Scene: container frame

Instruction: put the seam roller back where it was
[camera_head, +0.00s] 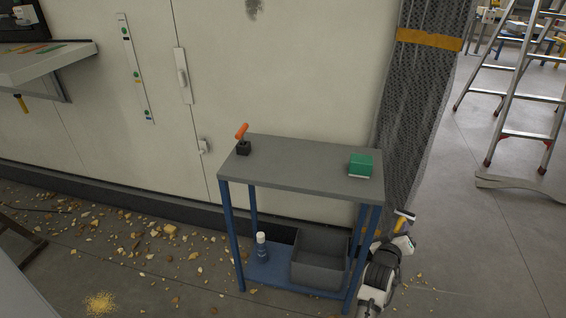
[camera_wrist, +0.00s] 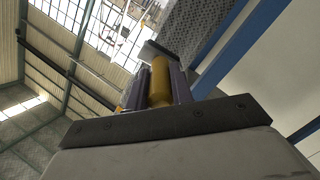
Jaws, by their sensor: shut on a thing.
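My gripper (camera_head: 402,229) is low beside the right end of the blue-framed cart, pointing upward. It is shut on a yellow-handled tool, which I take to be the seam roller (camera_head: 403,217); the tool's upper end looks dark and pale. In the wrist view, its yellow handle (camera_wrist: 160,82) lies between the two fingers of my gripper (camera_wrist: 162,92). The tool's far end is hard to make out there. The tool looks clear of the cart's grey top (camera_head: 300,168).
On the cart top stand an orange-handled tool in a black block (camera_head: 242,147) and a green box (camera_head: 360,165). The lower shelf holds a grey bin (camera_head: 319,262) and a bottle (camera_head: 261,246). A ladder (camera_head: 515,100) stands at right. Debris (camera_head: 169,229) litters the floor.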

